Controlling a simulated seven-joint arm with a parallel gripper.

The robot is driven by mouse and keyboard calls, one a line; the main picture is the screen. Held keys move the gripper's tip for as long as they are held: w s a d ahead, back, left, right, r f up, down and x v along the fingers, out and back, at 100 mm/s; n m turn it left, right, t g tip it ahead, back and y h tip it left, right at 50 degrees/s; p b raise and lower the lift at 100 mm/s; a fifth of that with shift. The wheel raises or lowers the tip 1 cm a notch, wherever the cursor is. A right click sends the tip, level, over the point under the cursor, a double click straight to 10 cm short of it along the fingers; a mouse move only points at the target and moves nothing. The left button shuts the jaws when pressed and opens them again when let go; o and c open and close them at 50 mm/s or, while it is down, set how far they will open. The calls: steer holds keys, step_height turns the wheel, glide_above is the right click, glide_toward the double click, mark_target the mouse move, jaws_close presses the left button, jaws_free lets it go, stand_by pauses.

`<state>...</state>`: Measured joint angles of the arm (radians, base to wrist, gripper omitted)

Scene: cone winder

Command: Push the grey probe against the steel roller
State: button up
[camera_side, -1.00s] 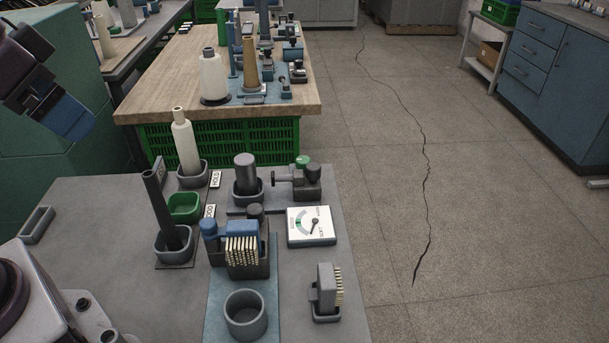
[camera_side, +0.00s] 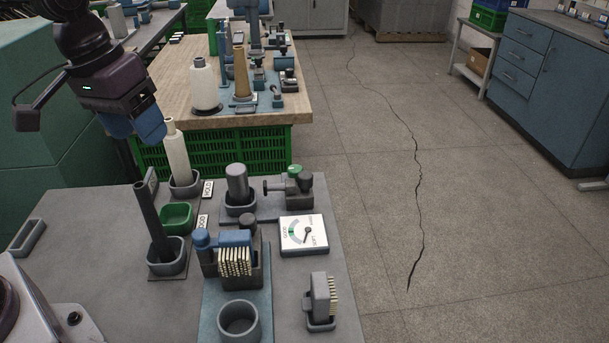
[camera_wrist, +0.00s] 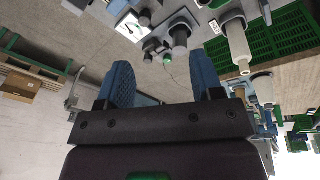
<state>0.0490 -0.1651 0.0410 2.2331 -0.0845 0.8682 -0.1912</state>
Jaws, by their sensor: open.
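A dark grey upright cylinder (camera_side: 237,181) stands in a grey cup on the near table. Just right of it is a small fixture with a green knob (camera_side: 294,171) and a horizontal grey rod (camera_side: 273,187) pointing left towards the cylinder; they appear apart. I cannot tell for certain which parts are the probe and the steel roller. The cylinder (camera_wrist: 180,34) and green knob (camera_wrist: 167,58) also show in the wrist view. My gripper (camera_side: 136,130) is high at the upper left, well away from both. Its blue fingers are spread and empty in the wrist view (camera_wrist: 163,80).
A white cone tube (camera_side: 177,155) stands close to my gripper. A dark tube (camera_side: 152,215), an empty green tray (camera_side: 176,218), a brush block (camera_side: 319,300), a dial gauge (camera_side: 303,236) and an empty round cup (camera_side: 239,320) occupy the table.

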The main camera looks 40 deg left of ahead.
steer(key=w+d+f+n, duration=0.1)
steer(key=w+f+n, duration=0.55)
steer(key=w, duration=0.35)
steer(key=n+t+h, duration=0.1)
steer(key=n+t, duration=0.1)
steer(key=n, duration=1.9)
glide_toward(305, 174)
steer(key=x, duration=1)
